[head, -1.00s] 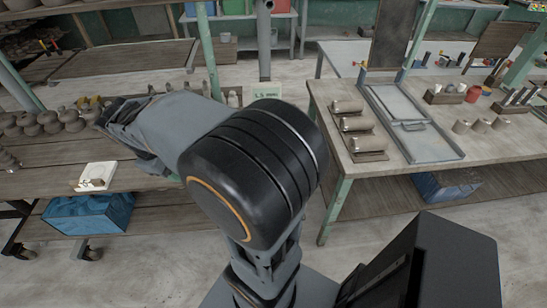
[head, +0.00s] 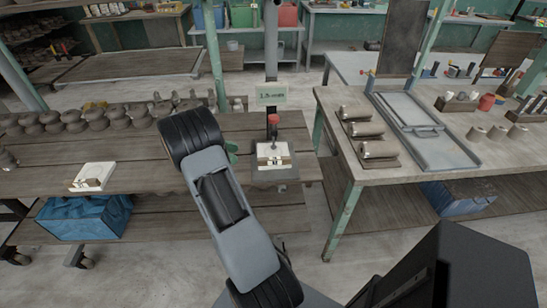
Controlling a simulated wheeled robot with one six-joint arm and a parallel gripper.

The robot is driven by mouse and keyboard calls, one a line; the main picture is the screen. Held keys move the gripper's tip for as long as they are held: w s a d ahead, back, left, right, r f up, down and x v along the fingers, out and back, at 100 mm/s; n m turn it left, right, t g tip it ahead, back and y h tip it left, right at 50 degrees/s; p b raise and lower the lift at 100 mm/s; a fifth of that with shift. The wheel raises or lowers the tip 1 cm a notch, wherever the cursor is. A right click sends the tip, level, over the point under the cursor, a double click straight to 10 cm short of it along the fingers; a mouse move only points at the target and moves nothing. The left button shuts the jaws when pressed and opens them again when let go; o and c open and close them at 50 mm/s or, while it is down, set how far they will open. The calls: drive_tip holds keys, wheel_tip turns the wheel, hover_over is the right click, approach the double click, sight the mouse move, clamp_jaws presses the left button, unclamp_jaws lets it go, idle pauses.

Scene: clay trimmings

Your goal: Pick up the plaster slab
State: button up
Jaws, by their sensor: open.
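Two white slabs, either of which could be the plaster slab, lie on the wooden bench (head: 140,150). One white slab (head: 86,186) is at the left near the front edge, with a small brown piece on its front part. The other white slab (head: 262,149) lies on a grey plate below a red-topped upright tool, under a "1.5 mm" sign (head: 272,96); brown pieces lie on it too. My arm stands between the two slabs. My gripper does not show; the end of my arm is hidden behind its large dark joint.
Several dark rounded clay pieces (head: 90,120) line the back of the bench. A blue wrapped bundle (head: 85,217) sits on the shelf below. The right-hand table (head: 420,165) holds rollers on boards (head: 378,150), a grey tray and pots. A floor gap separates bench and table.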

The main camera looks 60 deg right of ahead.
drive_tip(key=shift+p+x, duration=0.35)
drive_tip(key=shift+x, duration=4.2)
drive_tip(key=shift+a+f, duration=0.1)
drive_tip(key=shift+c, duration=0.3)
clamp_jaws()
